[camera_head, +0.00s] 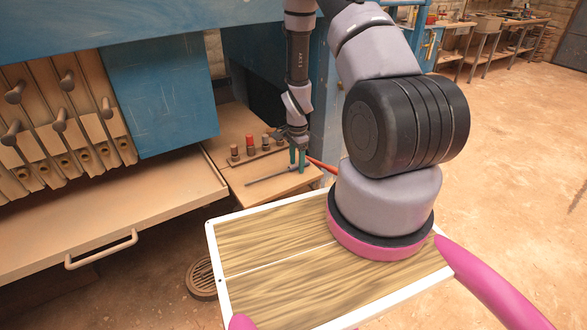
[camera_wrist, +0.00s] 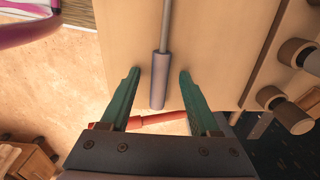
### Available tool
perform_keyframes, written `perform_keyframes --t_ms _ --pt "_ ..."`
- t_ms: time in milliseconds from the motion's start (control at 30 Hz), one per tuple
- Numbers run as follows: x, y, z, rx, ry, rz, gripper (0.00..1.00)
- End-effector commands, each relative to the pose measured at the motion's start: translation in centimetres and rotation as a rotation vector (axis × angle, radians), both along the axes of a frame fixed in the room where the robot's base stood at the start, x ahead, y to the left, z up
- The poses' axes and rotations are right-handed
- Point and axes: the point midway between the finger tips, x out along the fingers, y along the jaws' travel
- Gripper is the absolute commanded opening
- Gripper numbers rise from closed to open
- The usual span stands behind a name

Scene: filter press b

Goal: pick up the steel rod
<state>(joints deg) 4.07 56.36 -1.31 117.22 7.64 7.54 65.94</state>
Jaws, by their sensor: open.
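The steel rod (camera_head: 268,178) lies on a small wooden shelf (camera_head: 285,185). In the wrist view the rod shows as a thin shaft with a thicker grey end (camera_wrist: 158,82). My gripper (camera_head: 297,160) has green fingers and is over the shelf, at the rod's right end in the head view. In the wrist view my gripper (camera_wrist: 159,77) is open, with one finger on each side of the thick end and a visible gap on both sides. Whether the fingertips touch the shelf I cannot tell.
Several upright pegs (camera_head: 250,145), one red-topped, stand in a row behind the rod. A red bar (camera_wrist: 150,121) runs under the fingers, beyond the shelf's edge. A blue press frame (camera_head: 165,95) and a drawer-like ledge (camera_head: 120,205) with a handle are at left. Open floor lies right.

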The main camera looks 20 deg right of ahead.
Motion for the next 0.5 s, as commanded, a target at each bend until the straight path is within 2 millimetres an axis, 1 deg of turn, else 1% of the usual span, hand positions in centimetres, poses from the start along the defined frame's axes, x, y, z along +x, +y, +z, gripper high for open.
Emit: perform_keyframes --t_ms 167,200,267,300,333,500 --pt "0.02 0.01 0.01 0.000 -0.001 0.000 0.62" --pt "0.02 0.01 0.02 0.000 0.000 0.000 0.47" --pt "0.01 0.01 0.02 0.000 0.000 0.000 0.24" --pt "0.01 0.02 0.02 0.000 0.000 0.000 0.09" --pt "0.01 0.02 0.02 0.000 0.000 0.000 0.00" --pt "0.01 0.02 0.04 0.000 0.000 0.000 0.00"
